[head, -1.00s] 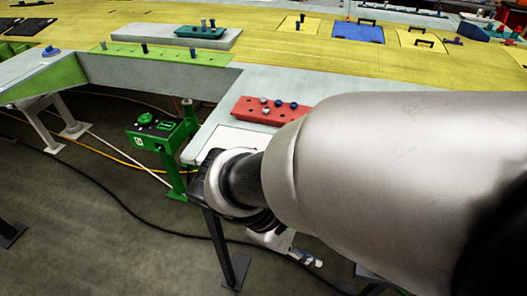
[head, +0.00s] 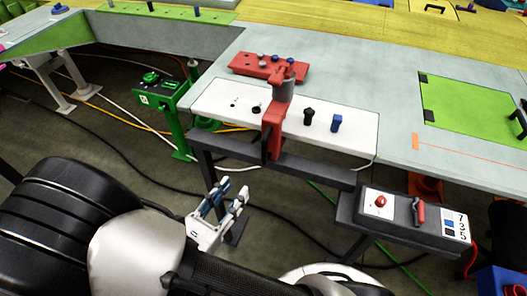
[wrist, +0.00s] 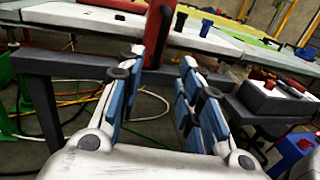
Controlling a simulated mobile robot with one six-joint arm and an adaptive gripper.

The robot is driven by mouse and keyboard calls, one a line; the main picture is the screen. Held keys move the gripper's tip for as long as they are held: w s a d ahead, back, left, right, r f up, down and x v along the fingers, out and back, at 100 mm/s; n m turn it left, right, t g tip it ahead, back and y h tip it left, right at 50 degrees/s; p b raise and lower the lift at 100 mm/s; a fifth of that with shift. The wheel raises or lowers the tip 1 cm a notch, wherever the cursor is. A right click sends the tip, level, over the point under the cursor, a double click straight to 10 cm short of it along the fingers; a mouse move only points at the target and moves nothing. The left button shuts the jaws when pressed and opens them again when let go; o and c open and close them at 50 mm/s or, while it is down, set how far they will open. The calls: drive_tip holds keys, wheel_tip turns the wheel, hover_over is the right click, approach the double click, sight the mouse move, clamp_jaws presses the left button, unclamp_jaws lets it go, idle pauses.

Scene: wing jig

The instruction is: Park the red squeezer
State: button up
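The red squeezer (head: 273,125) stands upright at the front edge of a white plate (head: 350,141) on the bench. Its grey cylinder is at the top, and its lower end reaches down in front of the edge by a dark rail. My gripper (head: 224,198) is below and left of it in the head view, in front of the bench and apart from it. In the wrist view my gripper (wrist: 160,82) has its blue-padded fingers spread with nothing between them.
The white plate also carries a black knob (head: 308,116) and a blue knob (head: 336,123). A red block with pegs (head: 250,66) lies behind. A grey control box (head: 400,213) with a red button is at right. A green stand (head: 168,98) is at left. Cables cross the floor.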

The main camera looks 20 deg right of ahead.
sight(263, 155)
drive_tip(key=b+x, duration=0.2)
drive_tip(key=x, duration=1.3)
drive_tip(key=shift+d, duration=0.1)
drive_tip(key=shift+c, duration=0.2)
clamp_jaws()
